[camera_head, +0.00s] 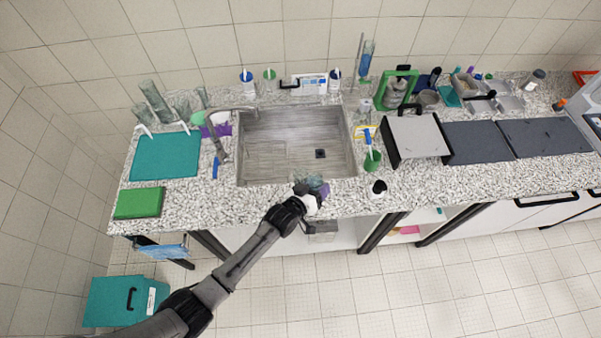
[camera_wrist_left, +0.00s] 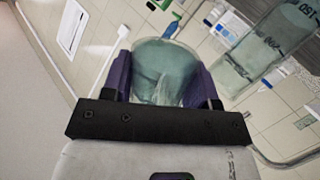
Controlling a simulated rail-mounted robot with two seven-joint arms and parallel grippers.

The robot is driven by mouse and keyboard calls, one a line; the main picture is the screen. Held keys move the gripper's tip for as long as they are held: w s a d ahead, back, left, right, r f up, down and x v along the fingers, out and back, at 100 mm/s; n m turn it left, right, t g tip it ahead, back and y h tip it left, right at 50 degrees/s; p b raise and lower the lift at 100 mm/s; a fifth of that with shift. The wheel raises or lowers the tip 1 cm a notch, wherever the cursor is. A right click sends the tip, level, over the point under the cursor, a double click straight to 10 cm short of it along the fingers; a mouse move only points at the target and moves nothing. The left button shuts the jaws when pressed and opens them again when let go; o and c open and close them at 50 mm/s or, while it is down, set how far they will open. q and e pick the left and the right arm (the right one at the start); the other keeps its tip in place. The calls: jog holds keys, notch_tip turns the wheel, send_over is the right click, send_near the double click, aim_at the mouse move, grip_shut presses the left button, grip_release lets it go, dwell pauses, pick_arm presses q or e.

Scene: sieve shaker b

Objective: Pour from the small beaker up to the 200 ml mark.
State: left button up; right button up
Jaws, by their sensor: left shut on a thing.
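My left gripper (camera_head: 317,191) is over the counter's front edge, just in front of the sink. In the left wrist view its purple fingers (camera_wrist_left: 161,82) are shut around a small translucent teal beaker (camera_wrist_left: 160,62). The beaker's contents and level are not clear. A larger clear graduated vessel (camera_wrist_left: 262,55) shows beside it at the right of the wrist view, apart from it in the picture, with a printed "150" and scale lines. Its 200 ml mark and any liquid in it cannot be made out. In the head view glassware at the gripper is small and partly hidden. My right gripper is not in view.
The steel sink (camera_head: 262,165) lies behind the gripper. A teal mat (camera_head: 165,157) and a green block (camera_head: 138,203) lie at the left. The speckled counter between is mostly bare.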

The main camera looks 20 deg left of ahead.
aim_at(313, 181)
pick_arm(q)
jog(key=shift+w+a+r+p, duration=0.15)
jog(key=shift+r+p, duration=0.15)
jog(key=shift+r, duration=0.1)
jog(key=shift+a+r+n+p, duration=0.1)
jog(key=shift+r+n+p, duration=0.2)
dwell(0.6)
jog(key=shift+w+a+r+p, duration=0.15)
jog(key=shift+a+r+p, duration=0.05)
jog(key=shift+r+p, duration=0.15)
dwell(0.4)
jog(key=shift+w+a+r+n+h, duration=0.1)
jog(key=shift+a+r+n+h, duration=0.05)
jog(key=shift+r+n+h, duration=0.15)
dwell(0.4)
jog(key=shift+f+g, duration=0.15)
jog(key=shift+g, duration=0.15)
dwell(0.5)
jog(key=shift+a+f+n, duration=0.1)
jog(key=shift+n, duration=0.3)
dwell(0.3)
jog(key=shift+w+f+n+h, duration=0.1)
jog(key=shift+f+n+h, duration=0.05)
jog(key=shift+n+h, duration=0.15)
dwell(0.5)
dwell(0.8)
jog(key=shift+r+n+g, duration=0.3)
jog(key=shift+n, duration=0.1)
dwell(0.3)
